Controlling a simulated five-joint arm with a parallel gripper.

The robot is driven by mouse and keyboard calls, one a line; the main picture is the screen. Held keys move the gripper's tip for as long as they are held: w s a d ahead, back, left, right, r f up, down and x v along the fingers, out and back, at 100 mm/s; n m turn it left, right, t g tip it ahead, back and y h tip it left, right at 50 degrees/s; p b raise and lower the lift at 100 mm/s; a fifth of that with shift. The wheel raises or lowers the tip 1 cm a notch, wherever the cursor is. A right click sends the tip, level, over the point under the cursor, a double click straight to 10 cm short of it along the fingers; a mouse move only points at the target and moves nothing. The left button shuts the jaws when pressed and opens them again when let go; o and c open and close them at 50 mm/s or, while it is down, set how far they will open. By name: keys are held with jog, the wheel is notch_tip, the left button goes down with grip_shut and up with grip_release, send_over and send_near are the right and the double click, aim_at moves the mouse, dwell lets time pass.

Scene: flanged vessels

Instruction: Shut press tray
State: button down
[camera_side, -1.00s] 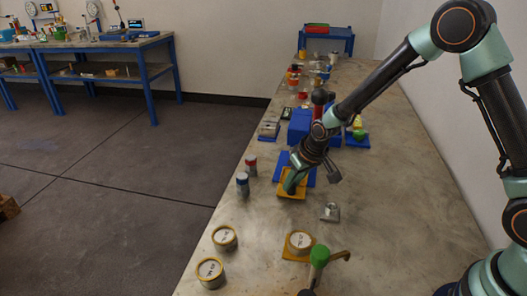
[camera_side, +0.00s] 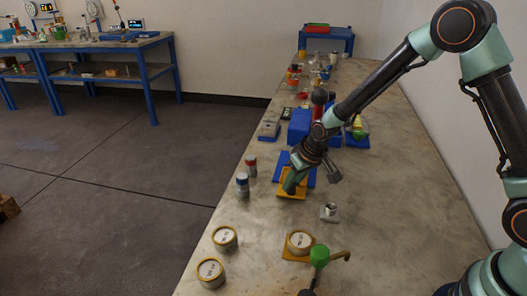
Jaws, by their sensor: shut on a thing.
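The press is a blue block (camera_side: 299,126) on the bench, with a blue base plate (camera_side: 309,178) reaching toward the camera. The yellow-orange press tray (camera_side: 293,193) lies at the near end of that plate, out from the blue block. My gripper (camera_side: 290,187) is down at the tray, its fingers at the tray's left part. It is shut on the tray; the exact grip is partly hidden by the gripper body.
Two small cans, red-topped (camera_side: 251,166) and blue-topped (camera_side: 242,184), stand left of the tray. A small metal fitting (camera_side: 329,212) lies to its right. Lidded round vessels (camera_side: 224,238) and a green-knobbed lever (camera_side: 319,256) are nearer the camera. Bare bench lies at right.

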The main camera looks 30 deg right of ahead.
jog(key=shift+w+r, duration=0.1)
jog(key=shift+w+d, duration=1.45)
jog(key=shift+w, duration=0.05)
jog(key=c, duration=0.6)
grip_release()
jog(key=shift+s, duration=0.1)
jog(key=v, duration=1.2)
jog(key=shift+s+a, duration=0.1)
